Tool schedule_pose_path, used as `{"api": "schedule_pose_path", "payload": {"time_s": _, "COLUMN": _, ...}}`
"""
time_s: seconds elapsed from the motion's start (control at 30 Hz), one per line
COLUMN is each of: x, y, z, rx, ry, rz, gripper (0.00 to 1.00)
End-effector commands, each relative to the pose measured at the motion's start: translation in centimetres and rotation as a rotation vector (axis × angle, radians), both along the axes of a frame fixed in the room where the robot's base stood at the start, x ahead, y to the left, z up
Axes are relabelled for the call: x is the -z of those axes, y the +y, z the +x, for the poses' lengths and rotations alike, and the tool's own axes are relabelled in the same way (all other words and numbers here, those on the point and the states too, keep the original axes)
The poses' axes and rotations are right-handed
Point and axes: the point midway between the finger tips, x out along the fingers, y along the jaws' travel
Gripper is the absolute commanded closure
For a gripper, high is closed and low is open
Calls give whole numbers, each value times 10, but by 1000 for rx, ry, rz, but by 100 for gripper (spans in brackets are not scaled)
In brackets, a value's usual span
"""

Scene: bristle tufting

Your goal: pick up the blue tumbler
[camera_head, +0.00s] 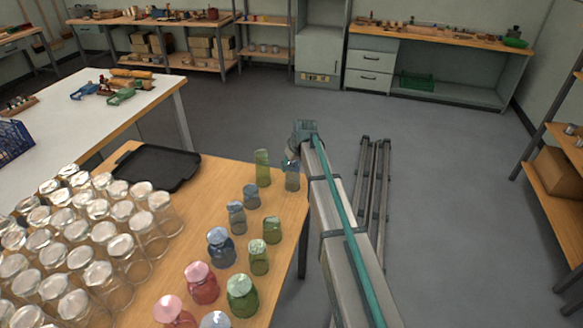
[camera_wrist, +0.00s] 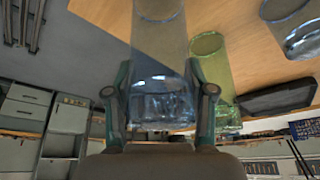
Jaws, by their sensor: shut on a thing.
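The blue tumbler (camera_head: 292,179) is clear, faintly blue glass at the far right corner of the wooden table (camera_head: 190,215). In the wrist view the tumbler (camera_wrist: 160,55) fills the space between both fingers, its thick glass end nearest my palm. My gripper (camera_wrist: 160,105) is shut on that end, one finger on each side. In the head view my gripper (camera_head: 292,162) is over the tumbler's top, and my arm partly hides this area. I cannot tell whether the tumbler still touches the table.
A tall green glass (camera_head: 262,168) stands close to the left of the tumbler. Blue, green and pink glassware (camera_head: 220,246) stands nearer along the table. Many clear jars (camera_head: 100,275) crowd the left, and a black tray (camera_head: 150,167) lies at the back. Open floor is to the right.

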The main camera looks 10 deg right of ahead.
Motion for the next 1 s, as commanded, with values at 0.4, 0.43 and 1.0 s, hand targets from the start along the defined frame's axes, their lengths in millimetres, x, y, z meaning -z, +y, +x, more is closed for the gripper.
{"api": "schedule_pose_path", "payload": {"time_s": 0.4, "x": -62, "y": 1, "z": -38, "rx": 1, "ry": -5, "rz": 0, "gripper": 95}}
{"api": "schedule_pose_path", "payload": {"time_s": 0.43, "x": -69, "y": 1, "z": -43, "rx": 1, "ry": -4, "rz": 0, "gripper": 95}}
{"api": "schedule_pose_path", "payload": {"time_s": 1.0, "x": -122, "y": 4, "z": -135, "rx": 0, "ry": -2, "rz": 0, "gripper": 95}}
